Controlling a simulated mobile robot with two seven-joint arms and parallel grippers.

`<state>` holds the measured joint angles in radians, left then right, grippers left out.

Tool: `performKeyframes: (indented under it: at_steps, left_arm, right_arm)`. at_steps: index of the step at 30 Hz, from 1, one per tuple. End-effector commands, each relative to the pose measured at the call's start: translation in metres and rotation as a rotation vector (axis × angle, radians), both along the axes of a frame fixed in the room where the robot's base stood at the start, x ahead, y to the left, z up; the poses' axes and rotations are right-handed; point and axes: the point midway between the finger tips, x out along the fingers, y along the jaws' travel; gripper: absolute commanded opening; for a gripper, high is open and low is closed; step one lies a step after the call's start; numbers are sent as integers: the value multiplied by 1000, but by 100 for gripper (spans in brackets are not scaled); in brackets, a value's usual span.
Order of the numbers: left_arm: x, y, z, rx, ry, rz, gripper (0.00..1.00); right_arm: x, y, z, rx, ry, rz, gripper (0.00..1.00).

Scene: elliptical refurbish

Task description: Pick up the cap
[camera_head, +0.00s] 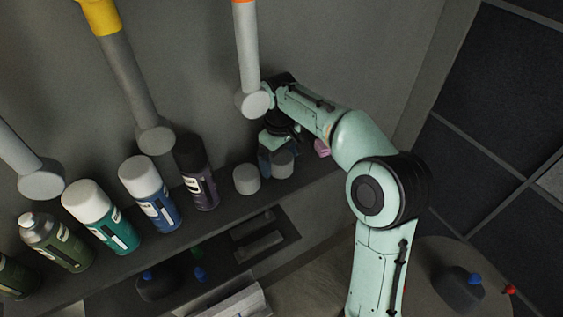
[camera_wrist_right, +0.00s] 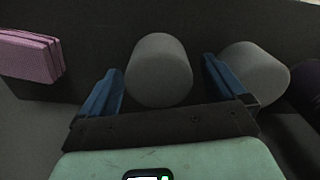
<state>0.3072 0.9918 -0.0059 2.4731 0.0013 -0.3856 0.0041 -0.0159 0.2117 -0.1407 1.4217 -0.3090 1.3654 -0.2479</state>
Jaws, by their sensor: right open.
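Two pale grey caps stand on the dark shelf. One cap (camera_head: 283,164) is at my right gripper (camera_head: 279,154), and the other cap (camera_head: 246,178) is just to its left. In the right wrist view, the nearer cap (camera_wrist_right: 158,70) sits between the two blue fingers of the open right gripper (camera_wrist_right: 163,88), with a gap visible on each side. The second cap (camera_wrist_right: 258,73) lies just outside the right-hand finger in that view. I cannot tell how far the fingers reach down around the nearer cap. My left gripper is not in view.
A dark spray can (camera_head: 196,172), a blue can (camera_head: 150,194) and a teal can (camera_head: 101,216) stand left of the caps. A pink block (camera_wrist_right: 33,56) is beside the gripper. Grey-ended rods (camera_head: 253,102) hang close by. The shelf (camera_head: 222,197) is narrow.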

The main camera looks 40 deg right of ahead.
Motion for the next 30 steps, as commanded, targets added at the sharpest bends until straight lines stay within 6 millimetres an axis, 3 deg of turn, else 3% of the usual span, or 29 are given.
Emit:
performKeyframes:
  at_steps: [3,7,8,22,26,30]
  left_arm:
    - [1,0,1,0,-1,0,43]
    - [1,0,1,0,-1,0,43]
    - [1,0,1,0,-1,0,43]
    - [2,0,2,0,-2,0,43]
    - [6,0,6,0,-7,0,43]
    - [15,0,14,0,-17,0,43]
  right_arm:
    - [0,0,1,0,-1,0,94]
    - [0,0,1,0,-1,0,52]
    - [0,0,1,0,-1,0,47]
    - [1,0,7,-1,-3,0,46]
    - [1,0,19,0,-4,1,46]
    - [2,0,46,-1,-8,1,46]
